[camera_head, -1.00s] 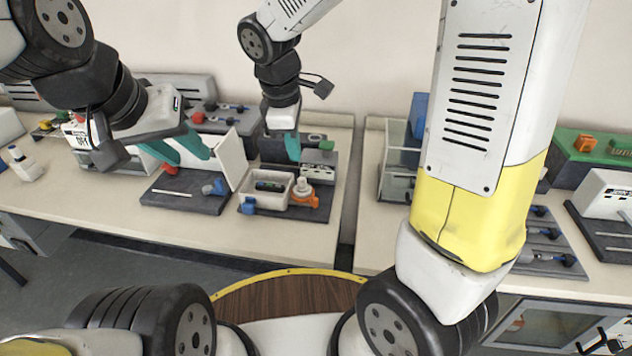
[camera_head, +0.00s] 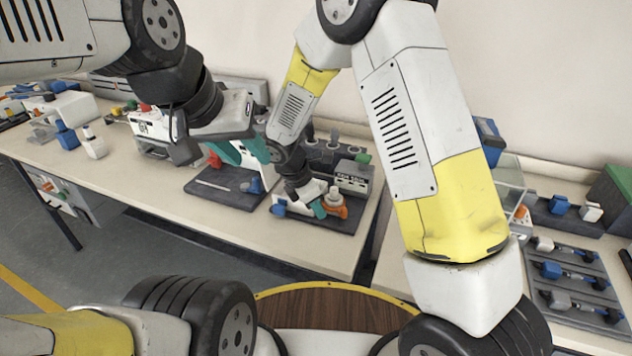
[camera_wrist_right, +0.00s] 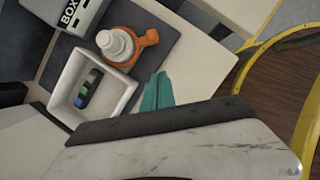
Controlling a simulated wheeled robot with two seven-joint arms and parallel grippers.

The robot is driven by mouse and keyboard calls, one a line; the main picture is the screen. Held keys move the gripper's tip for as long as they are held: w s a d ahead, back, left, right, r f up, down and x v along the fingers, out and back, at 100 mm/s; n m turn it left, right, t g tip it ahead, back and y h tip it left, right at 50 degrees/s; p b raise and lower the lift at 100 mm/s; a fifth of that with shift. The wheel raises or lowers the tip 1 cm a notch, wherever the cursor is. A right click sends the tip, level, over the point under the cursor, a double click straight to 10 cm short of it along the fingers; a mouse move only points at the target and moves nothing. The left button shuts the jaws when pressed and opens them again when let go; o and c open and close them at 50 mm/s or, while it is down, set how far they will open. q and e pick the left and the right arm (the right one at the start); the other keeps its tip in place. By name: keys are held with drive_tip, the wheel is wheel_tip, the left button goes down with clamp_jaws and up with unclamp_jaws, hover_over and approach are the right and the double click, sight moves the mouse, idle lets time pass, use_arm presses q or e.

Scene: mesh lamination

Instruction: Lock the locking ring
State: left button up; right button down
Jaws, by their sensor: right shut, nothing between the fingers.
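The orange locking ring (camera_wrist_right: 128,64) sits around a white stepped fitting (camera_wrist_right: 117,45) on a dark base plate, with its orange lug (camera_wrist_right: 149,38) sticking out to the upper right in the right wrist view. In the head view the ring (camera_head: 335,208) is at the right end of the plate. My right gripper (camera_head: 319,208) is low over the plate just left of the ring. Its teal fingers (camera_wrist_right: 157,91) are shut with nothing between them, apart from the ring in the wrist view. My left gripper (camera_head: 243,151) hangs open and empty above the dark plate to the left.
A white tray (camera_wrist_right: 64,87) with a small dark, green and blue part lies beside the ring. A grey labelled box (camera_head: 352,178) stands behind it. Another dark plate (camera_head: 217,193) with a rod is to the left. The bench front (camera_head: 180,207) is clear.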

sight(342, 211)
drive_tip(key=shift+x, duration=1.05)
drive_tip(key=shift+w+d+r, duration=0.1)
drive_tip(key=shift+w+d, duration=0.2)
drive_tip(key=shift+d, duration=0.3)
drive_tip(key=shift+w+d+r, duration=0.1)
drive_tip(key=shift+w+d, duration=0.2)
drive_tip(key=shift+d, duration=0.3)
drive_tip(key=shift+w+d, duration=0.3)
drive_tip(key=shift+d, duration=0.15)
